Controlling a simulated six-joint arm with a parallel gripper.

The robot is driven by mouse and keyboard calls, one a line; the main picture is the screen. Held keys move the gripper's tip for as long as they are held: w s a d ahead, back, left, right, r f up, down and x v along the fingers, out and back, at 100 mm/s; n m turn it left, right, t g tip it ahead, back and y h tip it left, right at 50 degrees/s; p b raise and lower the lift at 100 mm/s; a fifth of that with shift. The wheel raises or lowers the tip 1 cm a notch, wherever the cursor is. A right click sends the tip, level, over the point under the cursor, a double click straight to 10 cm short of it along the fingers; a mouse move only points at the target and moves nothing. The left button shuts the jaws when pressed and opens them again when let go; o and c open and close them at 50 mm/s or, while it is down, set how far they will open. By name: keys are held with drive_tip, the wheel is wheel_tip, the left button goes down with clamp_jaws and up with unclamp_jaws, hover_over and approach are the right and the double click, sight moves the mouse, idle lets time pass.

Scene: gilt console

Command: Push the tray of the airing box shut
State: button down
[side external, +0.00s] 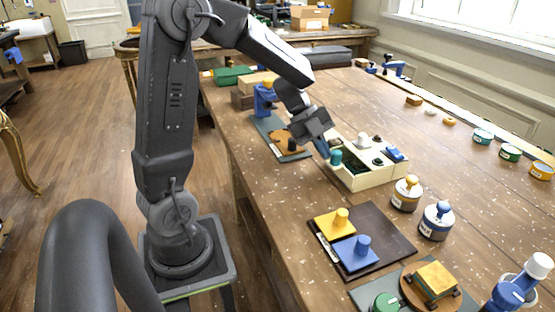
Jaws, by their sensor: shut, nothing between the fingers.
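The airing box appears to be the long cream box (372,179) in the middle of the table, seen from the side external view. It is open on top and holds a teal knobbed piece (336,158), a pale knobbed piece (362,141), a blue piece (395,154) and dark pieces. I cannot tell its tray apart from its body, or how far the tray stands out. My gripper (323,149) is shut and empty, pointing down at the box's left end, close to the teal piece. Whether it touches the box is unclear.
A round brown board with a dark knob (291,145) lies left of my gripper. Two knobbed tins (406,196) (437,222) stand in front of the box. A dark board (392,245) holds yellow and blue knobbed plates. The table right of the box is mostly clear.

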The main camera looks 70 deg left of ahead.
drive_tip(key=shift+w, duration=0.2)
drive_tip(key=s, duration=0.2)
drive_tip(key=s+a, duration=0.1)
drive_tip(key=s, duration=0.1)
drive_tip(key=shift+s+a+r, duration=0.1)
drive_tip(key=shift+s+a, duration=0.05)
drive_tip(key=shift+s, duration=0.15)
drive_tip(key=v, duration=0.9)
drive_tip(key=w+d+r+n+t+y, duration=0.6)
drive_tip(key=w+r+n+t, duration=0.25)
drive_tip(key=r+t, duration=0.25)
drive_tip(key=s+d+f+n+g, duration=0.5)
drive_tip(key=s+d, duration=0.1)
drive_tip(key=s, duration=0.2)
drive_tip(key=s+d+f+n+g, duration=0.4)
drive_tip(key=s+d+f+n, duration=0.1)
drive_tip(key=s, duration=0.4)
drive_tip(key=shift+d+n+g, duration=0.4)
drive_tip(key=shift+d+n, duration=0.2)
drive_tip(key=shift+n, duration=0.05)
